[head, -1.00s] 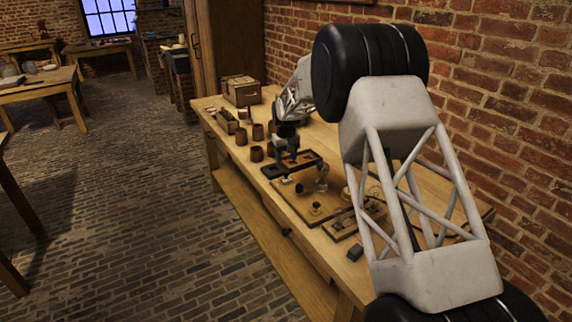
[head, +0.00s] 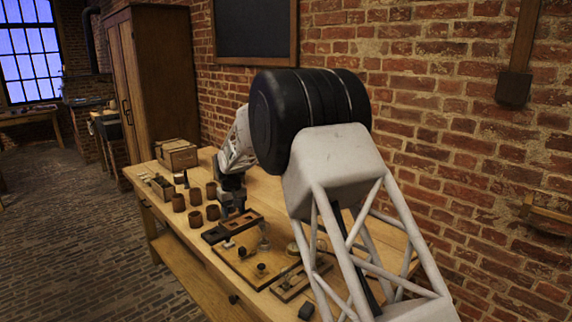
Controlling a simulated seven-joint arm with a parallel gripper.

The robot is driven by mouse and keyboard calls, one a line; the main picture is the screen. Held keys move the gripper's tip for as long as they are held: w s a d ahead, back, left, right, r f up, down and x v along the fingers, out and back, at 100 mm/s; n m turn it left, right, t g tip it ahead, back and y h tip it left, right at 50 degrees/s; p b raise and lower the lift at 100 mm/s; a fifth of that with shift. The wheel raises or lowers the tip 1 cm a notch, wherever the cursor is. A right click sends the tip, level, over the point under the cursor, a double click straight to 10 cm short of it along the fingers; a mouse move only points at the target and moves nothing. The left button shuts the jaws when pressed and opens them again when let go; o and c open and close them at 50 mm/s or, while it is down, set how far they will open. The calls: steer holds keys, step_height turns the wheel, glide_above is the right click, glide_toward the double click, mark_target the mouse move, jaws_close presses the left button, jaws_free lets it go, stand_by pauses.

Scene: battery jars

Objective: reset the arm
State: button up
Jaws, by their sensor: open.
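My gripper (head: 232,208) points down over the wooden workbench (head: 184,238), partly hidden by my own arm. Its jaws look apart, and I see nothing held in them. It is just right of several brown jars (head: 195,220) and above the back end of a dark tray (head: 245,220). Whether the fingertips touch anything I cannot tell at this size.
A wooden box (head: 177,154) and a small open crate (head: 161,187) stand at the bench's far end. A wooden board (head: 240,270) with small fittings lies nearer. A small dark block (head: 306,311) sits near the front edge. A brick wall (head: 450,130) runs along the right.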

steer(key=s+d+r+m+t, duration=0.1)
steer(key=s+d+r+m, duration=0.1)
steer(key=s+d+r, duration=0.9)
steer(key=s+d+r+m, duration=0.1)
steer(key=s+d+r, duration=0.7)
steer(key=s+d, duration=0.6)
steer(key=s+d+f+m, duration=0.1)
steer(key=s+d, duration=0.4)
steer(key=s, duration=0.6)
steer(key=s+d+f+m+t, duration=0.1)
steer(key=s+d, duration=0.4)
steer(key=s, duration=0.7)
steer(key=s+d+f+m, duration=0.1)
steer(key=s+d, duration=0.4)
steer(key=s, duration=0.6)
steer(key=shift+s+f+m, duration=0.35)
steer(key=shift+f+m, duration=0.05)
steer(key=shift+f, duration=0.4)
steer(key=shift+o, duration=0.4)
steer(key=shift+w+d+r, duration=0.1)
steer(key=shift+w, duration=0.05)
